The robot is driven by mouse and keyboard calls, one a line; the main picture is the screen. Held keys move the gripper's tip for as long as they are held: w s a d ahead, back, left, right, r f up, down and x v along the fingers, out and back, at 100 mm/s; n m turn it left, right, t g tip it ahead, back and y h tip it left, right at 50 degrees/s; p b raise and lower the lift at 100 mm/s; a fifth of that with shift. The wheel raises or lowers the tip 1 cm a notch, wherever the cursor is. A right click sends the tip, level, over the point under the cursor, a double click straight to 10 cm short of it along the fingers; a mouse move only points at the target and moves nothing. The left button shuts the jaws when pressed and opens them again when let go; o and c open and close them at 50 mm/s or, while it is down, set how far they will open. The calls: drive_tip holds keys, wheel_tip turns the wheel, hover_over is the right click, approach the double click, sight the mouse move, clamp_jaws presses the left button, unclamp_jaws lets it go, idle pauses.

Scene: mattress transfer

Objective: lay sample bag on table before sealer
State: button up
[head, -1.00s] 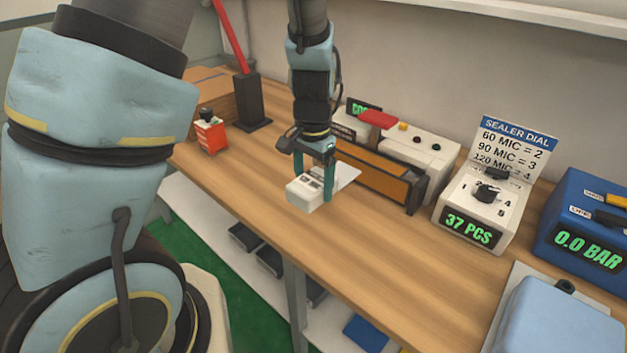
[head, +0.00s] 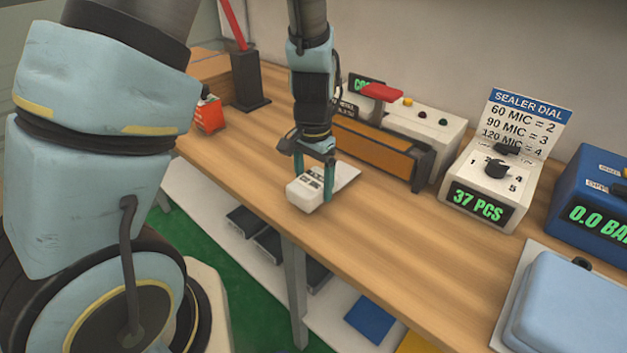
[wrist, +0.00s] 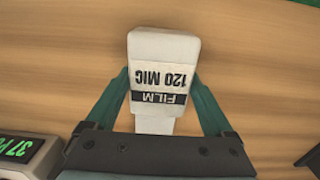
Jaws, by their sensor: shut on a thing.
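The sample bag (head: 303,193) is a white packet with a flat pale tail behind it. It lies at or just above the table (head: 400,268), before the sealer (head: 372,150); I cannot tell whether it touches the wood. Its label reads "FILM 120 MIC" in the wrist view (wrist: 164,70). My gripper (head: 314,180) points down with its teal fingers shut on the bag's two sides; the fingers also show in the wrist view (wrist: 162,100). The sealer is a long orange-fronted unit with a red handle.
The sealer dial box (head: 487,185) reads "37 PCS", and its sign lists 120 MIC = 4. A blue gauge box (head: 590,215) and a pale blue case (head: 565,310) stand at the right. The table's front middle is clear.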

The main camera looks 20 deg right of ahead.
drive_tip(key=shift+f+b, duration=0.5)
drive_tip(key=shift+f, duration=0.2)
drive_tip(key=o, duration=1.2)
drive_tip(key=shift+r, duration=0.1)
wheel_tip(320, 180, up, 11)
drive_tip(key=shift+f+b, duration=0.2)
drive_tip(key=shift+b, duration=0.2)
drive_tip(key=a+n, duration=0.3)
drive_tip(key=a, duration=0.5)
drive_tip(key=a+n+t, duration=0.1)
drive_tip(key=a+n, duration=0.3)
drive_tip(key=a, duration=0.5)
drive_tip(key=w+a+n, duration=0.1)
drive_tip(key=a+n, duration=0.3)
drive_tip(key=a, duration=0.4)
drive_tip(key=shift+w+a+t, duration=0.1)
drive_tip(key=shift+a+t, duration=0.1)
drive_tip(key=shift+t, duration=0.1)
